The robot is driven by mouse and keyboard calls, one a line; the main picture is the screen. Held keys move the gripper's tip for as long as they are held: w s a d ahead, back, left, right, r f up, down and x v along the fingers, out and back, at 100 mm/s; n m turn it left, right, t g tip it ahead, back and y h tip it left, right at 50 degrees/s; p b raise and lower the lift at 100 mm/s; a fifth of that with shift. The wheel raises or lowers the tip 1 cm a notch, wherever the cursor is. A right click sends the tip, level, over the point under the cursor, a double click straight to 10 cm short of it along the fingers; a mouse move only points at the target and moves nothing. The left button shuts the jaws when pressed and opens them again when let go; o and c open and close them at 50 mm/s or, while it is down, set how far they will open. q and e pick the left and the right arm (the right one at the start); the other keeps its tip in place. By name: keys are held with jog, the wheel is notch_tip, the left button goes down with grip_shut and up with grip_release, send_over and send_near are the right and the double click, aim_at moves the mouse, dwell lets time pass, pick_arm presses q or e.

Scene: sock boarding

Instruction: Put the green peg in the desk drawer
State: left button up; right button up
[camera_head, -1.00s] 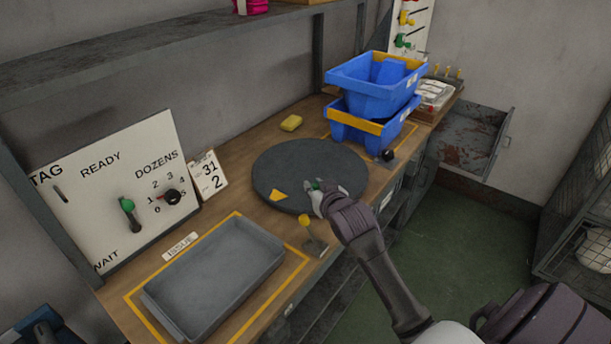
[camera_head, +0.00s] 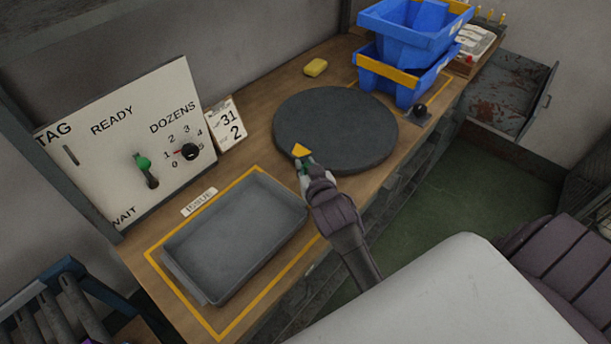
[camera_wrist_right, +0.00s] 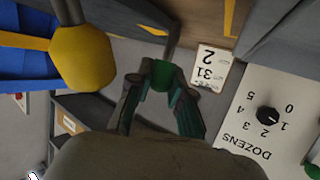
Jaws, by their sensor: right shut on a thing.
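My right gripper (camera_head: 305,163) is above the front edge of the round dark turntable (camera_head: 335,130), beside its yellow mark. In the right wrist view its fingers (camera_wrist_right: 160,95) are closed around a small green piece with a grey shaft, which looks like the green peg (camera_wrist_right: 160,75). In the head view the peg is mostly hidden by the gripper. A drawer (camera_head: 508,95) with a rust-stained inside stands open at the far right, beyond the blue bins. My left gripper is not in view.
Stacked blue bins (camera_head: 408,45) and a black-knobbed lever (camera_head: 420,112) stand right of the turntable. A grey tray (camera_head: 235,240) lies front left. A dial panel (camera_head: 125,140) and date card (camera_head: 226,125) stand behind.

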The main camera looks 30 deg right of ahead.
jog(key=shift+s+a+f, duration=0.15)
jog(key=shift+a+f, duration=0.15)
jog(key=shift+f, duration=0.35)
notch_tip(320, 180, down, 2)
jog(key=shift+f, duration=0.65)
jog(key=o, duration=0.5)
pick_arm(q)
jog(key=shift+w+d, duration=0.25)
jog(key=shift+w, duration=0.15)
pick_arm(e)
jog(key=shift+o, duration=0.2)
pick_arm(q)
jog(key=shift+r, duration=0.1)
